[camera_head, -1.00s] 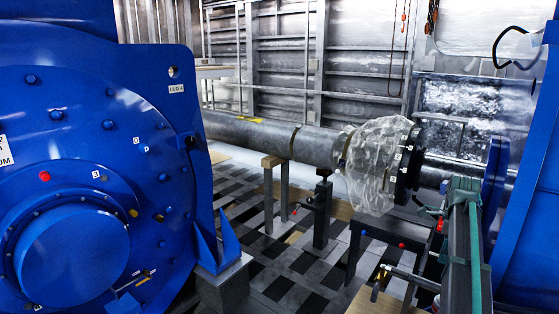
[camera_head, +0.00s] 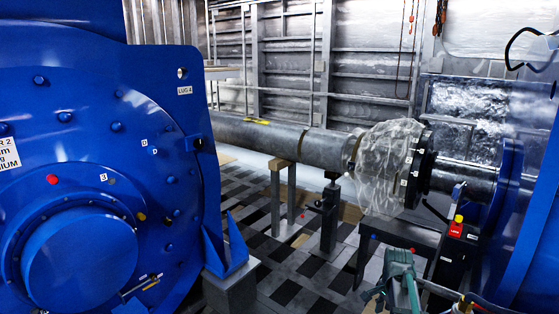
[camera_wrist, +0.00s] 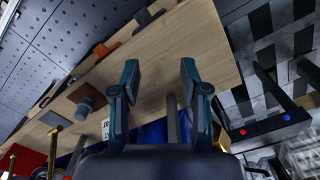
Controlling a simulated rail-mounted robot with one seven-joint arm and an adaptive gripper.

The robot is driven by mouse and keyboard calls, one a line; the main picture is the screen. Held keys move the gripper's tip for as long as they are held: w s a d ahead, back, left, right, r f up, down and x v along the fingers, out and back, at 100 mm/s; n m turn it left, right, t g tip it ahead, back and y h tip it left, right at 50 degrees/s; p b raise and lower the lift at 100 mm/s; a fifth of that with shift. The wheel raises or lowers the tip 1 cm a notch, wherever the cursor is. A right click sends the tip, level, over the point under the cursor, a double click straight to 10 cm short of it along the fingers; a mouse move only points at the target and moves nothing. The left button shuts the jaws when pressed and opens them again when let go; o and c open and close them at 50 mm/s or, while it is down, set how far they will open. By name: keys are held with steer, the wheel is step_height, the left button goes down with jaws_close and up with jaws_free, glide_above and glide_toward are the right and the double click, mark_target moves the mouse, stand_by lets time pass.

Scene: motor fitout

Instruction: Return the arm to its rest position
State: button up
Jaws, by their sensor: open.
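My gripper (camera_wrist: 160,75) shows in the wrist view with its two teal and dark fingers spread apart. Nothing is between the fingertips. A wooden bench top (camera_wrist: 165,50) lies beyond them; I cannot tell the gap. In the head view, a teal part of my arm (camera_head: 399,268) shows low, right of centre. The fingertips cannot be made out clearly there.
A big blue motor housing (camera_head: 170,100) fills the left. A grey shaft (camera_head: 290,140) with a plastic-wrapped flange (camera_head: 385,170) crosses behind. A dark cylinder (camera_wrist: 86,100) and orange-handled tools (camera_wrist: 100,50) lie on the bench.

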steer(key=s+a+f+n, duration=1.4)
steer(key=s+a+f, duration=0.1)
steer(key=a, duration=0.2)
steer(key=s+f+g, duration=0.3)
steer(key=s+f, duration=0.7)
steer(key=s, duration=0.4)
steer(key=s+f+g, duration=0.3)
steer(key=s+f, duration=0.6)
steer(key=s, duration=0.6)
steer(key=shift+f+g+b, duration=0.35)
steer(key=shift+g+b, duration=0.05)
steer(key=shift+b, duration=0.05)
